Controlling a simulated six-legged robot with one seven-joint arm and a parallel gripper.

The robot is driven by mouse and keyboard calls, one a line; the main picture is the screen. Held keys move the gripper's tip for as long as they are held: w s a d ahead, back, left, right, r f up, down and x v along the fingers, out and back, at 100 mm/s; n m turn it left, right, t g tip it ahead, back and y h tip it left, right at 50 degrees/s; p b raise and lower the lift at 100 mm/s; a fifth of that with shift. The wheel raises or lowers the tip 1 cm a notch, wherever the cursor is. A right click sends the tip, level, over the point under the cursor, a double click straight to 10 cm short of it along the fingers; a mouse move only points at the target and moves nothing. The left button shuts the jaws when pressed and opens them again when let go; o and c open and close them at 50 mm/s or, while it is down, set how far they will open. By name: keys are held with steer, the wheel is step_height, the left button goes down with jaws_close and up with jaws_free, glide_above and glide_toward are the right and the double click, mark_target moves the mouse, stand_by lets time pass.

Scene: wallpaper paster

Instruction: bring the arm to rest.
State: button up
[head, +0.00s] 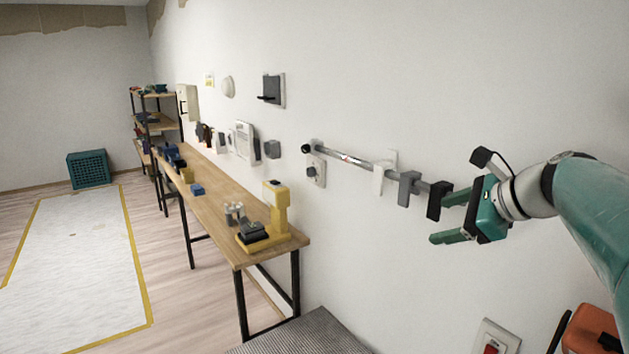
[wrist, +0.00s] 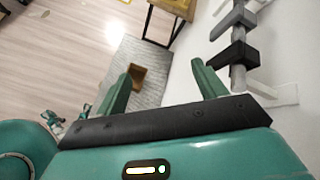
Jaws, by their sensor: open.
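My arm (head: 590,205) reaches in from the right side of the head view, beside the wall. My gripper (head: 443,218) points left, with its two green fingers spread apart and nothing between them. It is just in front of the right end of a wall rail carrying several holders; the nearest is a black holder (head: 438,200). I cannot tell whether a finger touches it. In the wrist view my gripper (wrist: 161,72) also shows open, with the rail's black holder (wrist: 238,54) beyond the right finger, apart from it.
A wooden workbench (head: 222,206) runs along the wall, bearing a yellow stand (head: 277,212). A grey ribbed surface (head: 305,335) lies below. A red-orange object (head: 592,330) and a wall switch (head: 493,338) are at lower right. Open floor with a taped white sheet (head: 80,255) lies left.

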steer(key=s+a+f+n+g+h, duration=0.1)
steer(key=s+a+f+n+h, duration=0.2)
steer(key=s+f+n, duration=0.6)
steer(key=s+a+f+n+g+h, duration=0.2)
steer(key=s+a+f+n, duration=0.4)
steer(key=s+f+n, duration=0.3)
steer(key=s+n+h, duration=0.1)
steer(key=s+n, duration=0.3)
steer(key=shift+s+a, duration=0.25)
steer(key=shift+a, duration=0.15)
steer(key=shift+c, duration=0.2)
